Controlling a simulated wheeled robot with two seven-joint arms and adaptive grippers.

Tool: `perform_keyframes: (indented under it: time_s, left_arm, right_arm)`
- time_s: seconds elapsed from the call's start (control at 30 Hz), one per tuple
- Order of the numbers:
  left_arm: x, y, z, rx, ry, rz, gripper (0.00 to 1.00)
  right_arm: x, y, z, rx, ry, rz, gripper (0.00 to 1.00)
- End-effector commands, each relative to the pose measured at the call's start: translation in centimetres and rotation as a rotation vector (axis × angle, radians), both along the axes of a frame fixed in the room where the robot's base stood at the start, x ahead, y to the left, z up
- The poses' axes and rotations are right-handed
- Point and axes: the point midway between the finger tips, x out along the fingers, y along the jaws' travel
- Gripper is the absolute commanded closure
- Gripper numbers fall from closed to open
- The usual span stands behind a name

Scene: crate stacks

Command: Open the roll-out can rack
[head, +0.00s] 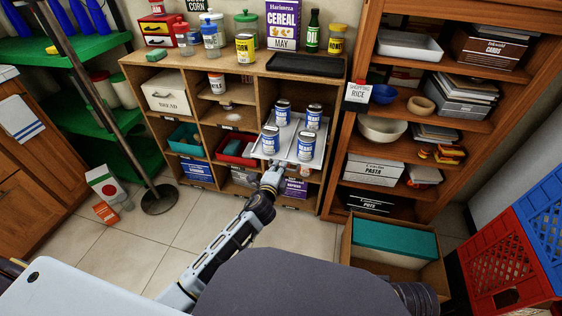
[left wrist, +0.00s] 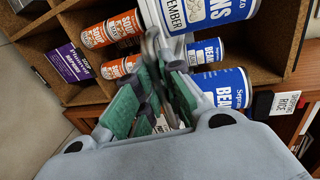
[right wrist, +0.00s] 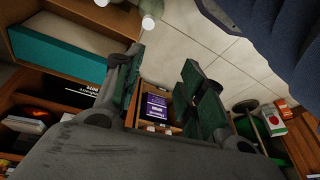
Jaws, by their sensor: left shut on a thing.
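The roll-out can rack (head: 288,143) is a pale tray sticking out of the right column of the low wooden shelf unit in the head view. Several blue-and-white bean cans (head: 270,141) stand upright on it. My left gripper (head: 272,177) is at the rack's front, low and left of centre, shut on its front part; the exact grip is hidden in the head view. In the left wrist view the left gripper's fingers (left wrist: 163,50) close together just below a large bean can (left wrist: 205,12). My right gripper (right wrist: 162,85) is open and empty in the right wrist view.
A tall wooden shelf (head: 350,130) stands close to the right of the rack. An open box with a teal top (head: 395,240) sits on the floor at right, beside a red crate (head: 500,260). A metal pole stand (head: 158,199) is at left. Tiled floor is clear before the unit.

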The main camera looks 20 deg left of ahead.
Motion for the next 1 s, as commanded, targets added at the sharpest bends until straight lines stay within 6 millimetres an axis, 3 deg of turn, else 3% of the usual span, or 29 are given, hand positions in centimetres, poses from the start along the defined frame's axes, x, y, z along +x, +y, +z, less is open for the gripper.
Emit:
perform_keyframes:
  time_s: [0.2, 0.67, 0.7, 0.87, 1.0]
  left_arm:
    - [-1.4, 0.0, 0.0, 0.0, 0.002, 0.001, 1.0]
    - [-1.7, 0.0, -0.1, 0.0, 0.002, 0.001, 1.0]
    - [-1.7, 0.0, -0.1, 0.0, 0.002, 0.001, 0.88]
    - [-1.7, 0.0, -0.1, 0.0, 0.002, 0.001, 0.68]
    - [-1.7, 0.0, -0.1, 0.0, 0.001, 0.0, 0.68]
  right_arm:
    - [0.0, -0.1, -0.6, -0.005, 0.012, -0.002, 0.6]
    - [0.0, -0.1, -0.9, -0.006, 0.014, -0.003, 0.6]
    - [0.0, -0.1, -0.9, -0.006, 0.014, -0.003, 0.6]
    - [0.0, -0.1, -0.8, -0.005, 0.013, -0.003, 0.6]
    - [0.0, -0.1, -0.8, -0.005, 0.012, -0.003, 0.6]
